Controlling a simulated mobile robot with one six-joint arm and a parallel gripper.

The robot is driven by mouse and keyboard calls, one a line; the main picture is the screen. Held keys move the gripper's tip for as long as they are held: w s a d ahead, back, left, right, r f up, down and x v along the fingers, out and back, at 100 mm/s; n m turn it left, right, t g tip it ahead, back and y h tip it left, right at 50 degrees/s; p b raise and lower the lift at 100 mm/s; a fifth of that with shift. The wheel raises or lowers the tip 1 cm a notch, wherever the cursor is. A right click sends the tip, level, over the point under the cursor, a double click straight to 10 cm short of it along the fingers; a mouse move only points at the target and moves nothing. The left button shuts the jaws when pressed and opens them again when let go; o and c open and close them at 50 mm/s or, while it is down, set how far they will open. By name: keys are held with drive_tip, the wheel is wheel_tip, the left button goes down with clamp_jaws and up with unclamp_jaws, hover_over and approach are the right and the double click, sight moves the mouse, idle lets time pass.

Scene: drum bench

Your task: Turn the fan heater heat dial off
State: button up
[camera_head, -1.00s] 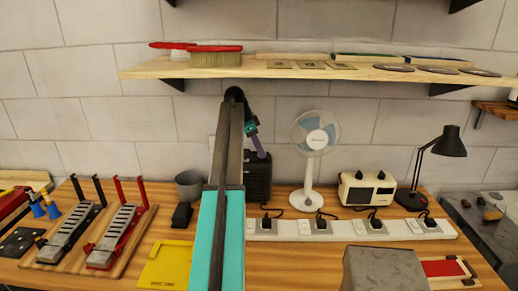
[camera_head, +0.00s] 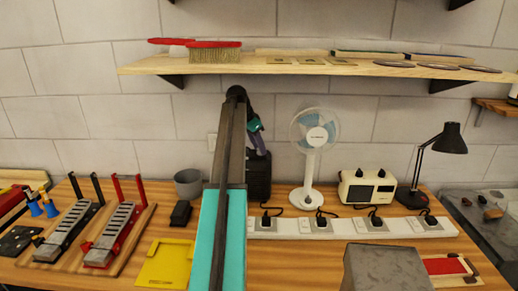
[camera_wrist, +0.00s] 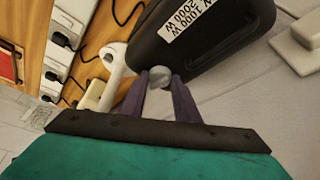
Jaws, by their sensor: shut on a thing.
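The fan heater (camera_head: 258,178) is a dark box on the bench, partly hidden behind my arm in the head view. In the wrist view its black body (camera_wrist: 215,35) fills the top right, with a white label reading 1000 W and 2000 W. A round grey dial (camera_wrist: 160,76) sits at its edge, between the two purple fingers of my gripper (camera_wrist: 160,84). The gripper is shut on the dial. In the head view my gripper (camera_head: 257,140) is at the top of the heater. The dial's pointer mark cannot be made out.
A white desk fan (camera_head: 314,150) and a cream radio-like box (camera_head: 366,188) stand right of the heater. A white power strip (camera_head: 345,229) with plugs and cords runs in front. A wooden shelf (camera_head: 300,67) hangs above. A grey cup (camera_head: 188,183) stands left of my arm.

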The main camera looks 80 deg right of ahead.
drive_tip(key=n, duration=0.1)
drive_tip(key=n+t, duration=0.1)
drive_tip(key=n, duration=0.1)
drive_tip(key=n+h+b, duration=0.1)
drive_tip(key=n, duration=0.1)
drive_tip(key=shift+s+a+t, duration=0.2)
drive_tip(key=shift+a+t, duration=0.05)
drive_tip(key=shift+t, duration=0.15)
drive_tip(key=n, duration=0.2)
drive_tip(key=n+t, duration=0.1)
drive_tip(key=n, duration=0.1)
drive_tip(key=shift+s+t+h, duration=0.2)
drive_tip(key=shift+t+h, duration=0.1)
drive_tip(key=n+t, duration=0.1)
drive_tip(key=n, duration=0.4)
drive_tip(key=shift+s+d+t+b, duration=0.1)
drive_tip(key=shift+s+t+b, duration=0.1)
drive_tip(key=shift+t+b, duration=0.2)
drive_tip(key=shift+s+d+n+t+y+b, duration=0.15)
drive_tip(key=shift+n+t+y, duration=0.25)
drive_tip(key=shift+n, duration=1)
drive_tip(key=shift+a+n+t+y+b, duration=0.15)
drive_tip(key=shift+n+t+y, duration=0.25)
drive_tip(key=shift+n, duration=1)
drive_tip(key=shift+d, duration=0.1)
drive_tip(key=o, duration=1)
drive_tip(key=shift+o, duration=0.2)
